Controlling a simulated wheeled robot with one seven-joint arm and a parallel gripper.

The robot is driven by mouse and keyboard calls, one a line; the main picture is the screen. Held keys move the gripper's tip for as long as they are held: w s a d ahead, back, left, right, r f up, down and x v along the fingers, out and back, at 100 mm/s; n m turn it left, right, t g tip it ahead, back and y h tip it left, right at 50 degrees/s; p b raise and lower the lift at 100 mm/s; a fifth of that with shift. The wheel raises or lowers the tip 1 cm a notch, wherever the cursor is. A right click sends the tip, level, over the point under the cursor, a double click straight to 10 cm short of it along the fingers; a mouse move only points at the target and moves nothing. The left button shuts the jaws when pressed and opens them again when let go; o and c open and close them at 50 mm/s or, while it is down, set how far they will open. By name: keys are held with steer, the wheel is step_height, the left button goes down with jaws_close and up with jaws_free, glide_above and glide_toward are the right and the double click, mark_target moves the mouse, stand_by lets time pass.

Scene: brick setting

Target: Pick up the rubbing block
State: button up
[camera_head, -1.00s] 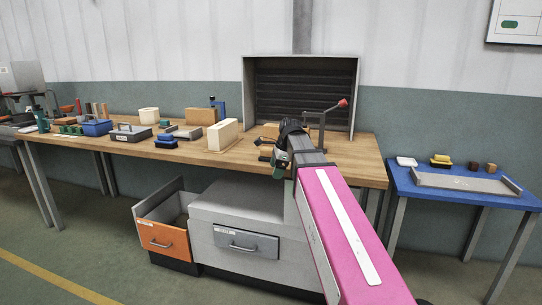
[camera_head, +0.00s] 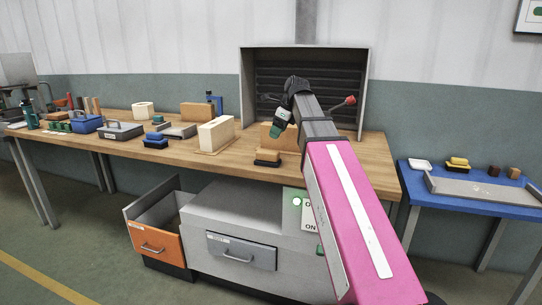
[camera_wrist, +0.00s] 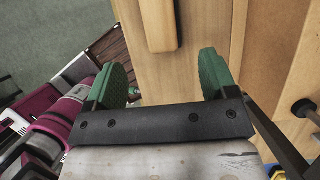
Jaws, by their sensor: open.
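A small block with a tan wooden top and a dark base (camera_head: 267,157), which looks like the rubbing block, lies near the front edge of the wooden bench, below and left of my gripper. In the wrist view its tan top (camera_wrist: 158,24) shows at the top centre, beyond my fingertips and apart from them. My gripper (camera_head: 281,124) is above the bench, in front of the grey hood. Its green fingers (camera_wrist: 164,76) are open and spread, with nothing between them. Similar blocks are a blue one (camera_head: 155,139) farther left and a yellow one (camera_head: 457,162) on the blue table.
A tan wooden piece (camera_head: 285,139) stands just behind the block, and a cream block (camera_head: 216,134) stands to its left. A lever with a red knob (camera_head: 350,100) rises at right. The wooden bench (camera_head: 225,166) has bare surface along its front edge. An orange drawer (camera_head: 155,244) is open below.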

mark_target(268, 151)
steer(key=shift+x, duration=5.45)
steer(key=c, duration=1.2)
